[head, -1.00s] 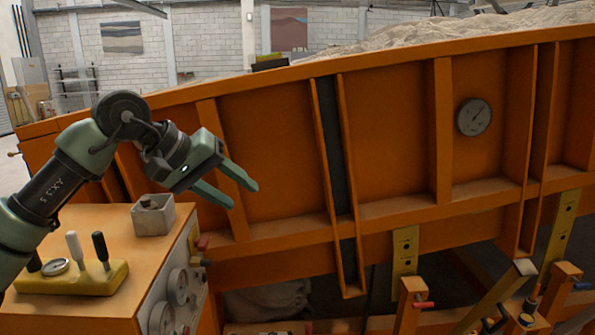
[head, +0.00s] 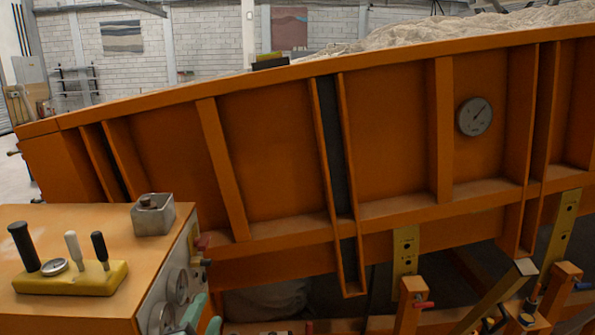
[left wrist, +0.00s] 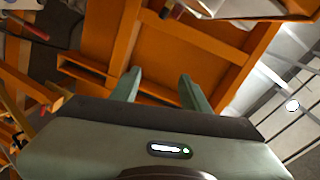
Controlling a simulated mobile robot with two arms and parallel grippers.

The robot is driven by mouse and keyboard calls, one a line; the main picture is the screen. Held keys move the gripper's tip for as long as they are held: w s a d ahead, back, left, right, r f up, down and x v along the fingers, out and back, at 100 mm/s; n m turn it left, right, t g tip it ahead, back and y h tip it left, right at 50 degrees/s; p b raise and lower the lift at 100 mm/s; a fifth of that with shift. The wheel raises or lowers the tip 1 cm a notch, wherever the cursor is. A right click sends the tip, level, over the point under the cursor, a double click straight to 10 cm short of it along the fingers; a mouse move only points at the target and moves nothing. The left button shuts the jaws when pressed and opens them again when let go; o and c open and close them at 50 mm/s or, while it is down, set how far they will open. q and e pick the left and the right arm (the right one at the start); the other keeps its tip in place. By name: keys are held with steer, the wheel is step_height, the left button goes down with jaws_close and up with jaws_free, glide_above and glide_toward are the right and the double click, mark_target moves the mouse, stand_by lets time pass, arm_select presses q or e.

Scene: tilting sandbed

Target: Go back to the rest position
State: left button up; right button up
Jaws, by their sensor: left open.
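My left gripper (head: 205,314) shows only as two green fingertips at the bottom edge of the head view, low in front of the control cabinet's gauge panel. In the left wrist view its two fingers (left wrist: 159,76) stand apart with nothing between them. The gripper is open and empty. The rest of the left arm is outside the head view. My right gripper is not in view.
The orange control cabinet (head: 95,225) stands at left, with a yellow lever block (head: 75,282) and a grey metal box (head: 153,214) on top. Behind it the tilted orange sandbed (head: 275,170) holds sand (head: 470,35). Yellow perforated struts (head: 405,248) and posts stand at lower right.

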arm_select(q)
steer(key=s+a+f+n+g, duration=0.1)
steer(key=s+f+n+g, duration=0.55)
steer(key=s+f, duration=0.65)
steer(key=s+a+f+n+g, duration=0.2)
steer(key=s+f+n+g, duration=0.4)
steer(key=s+f, duration=0.7)
steer(key=s+f+m+g+b, duration=0.1)
steer(key=s+f+b, duration=0.15)
steer(key=f, duration=1.05)
steer(key=s+f+g+b, duration=0.1)
steer(key=s+f+b, duration=0.15)
steer(key=f, duration=1.15)
steer(key=s+a+f+b, duration=0.1)
steer(key=s+f+b, duration=0.1)
steer(key=s+f, duration=0.6)
steer(key=s+a+f+g+b, duration=0.1)
steer(key=s+f+b, duration=0.1)
steer(key=s+f, duration=0.6)
step_height(320, 180, down, 4)
steer(key=shift+a+f, duration=0.15)
steer(key=shift+a, duration=0.15)
